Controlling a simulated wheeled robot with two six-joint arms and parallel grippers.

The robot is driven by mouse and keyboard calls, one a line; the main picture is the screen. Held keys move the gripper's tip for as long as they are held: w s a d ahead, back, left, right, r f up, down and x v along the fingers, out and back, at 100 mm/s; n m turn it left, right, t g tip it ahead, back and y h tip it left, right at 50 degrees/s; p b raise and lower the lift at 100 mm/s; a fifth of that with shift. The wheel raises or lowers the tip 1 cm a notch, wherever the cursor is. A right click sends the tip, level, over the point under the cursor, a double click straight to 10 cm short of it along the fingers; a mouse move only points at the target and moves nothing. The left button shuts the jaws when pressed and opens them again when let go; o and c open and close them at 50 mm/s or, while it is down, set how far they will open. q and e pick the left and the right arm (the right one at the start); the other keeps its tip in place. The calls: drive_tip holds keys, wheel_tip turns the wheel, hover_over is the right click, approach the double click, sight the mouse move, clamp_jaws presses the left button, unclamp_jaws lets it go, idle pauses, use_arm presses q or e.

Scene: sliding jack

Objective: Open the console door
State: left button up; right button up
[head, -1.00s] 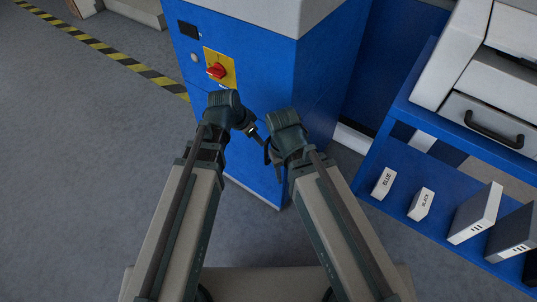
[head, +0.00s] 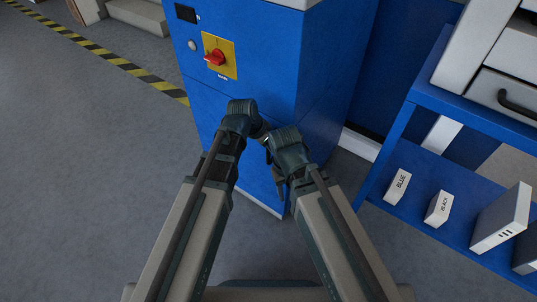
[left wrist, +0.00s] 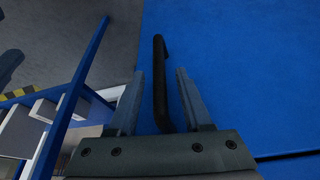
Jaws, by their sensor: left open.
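The blue console (head: 240,100) stands ahead in the head view, with a red knob (head: 214,57) on a yellow plate. In the left wrist view its blue door panel (left wrist: 240,70) fills the right side, with a seam at the lower right. A black bar handle (left wrist: 158,45) lies lengthwise between the fingers of my left gripper (left wrist: 160,76), which is open around it, with gaps on both sides. In the head view the handle is hidden behind my arms. My right gripper (head: 277,178) is beside the left one near the console; its jaw opening is unclear.
A blue shelf cart (head: 470,115) stands on the right, with white boxes marked BLUE (head: 397,186) and BLACK (head: 439,208) on its lower shelf. A yellow-black floor stripe (head: 130,68) runs at the left. The grey floor on the left is clear.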

use_arm(q)
drive_tip(key=shift+w+d+f, duration=0.15)
drive_tip(key=shift+d+f, duration=0.05)
drive_tip(key=shift+f, duration=0.35)
drive_tip(key=shift+c, duration=0.2)
clamp_jaws()
idle(0.9)
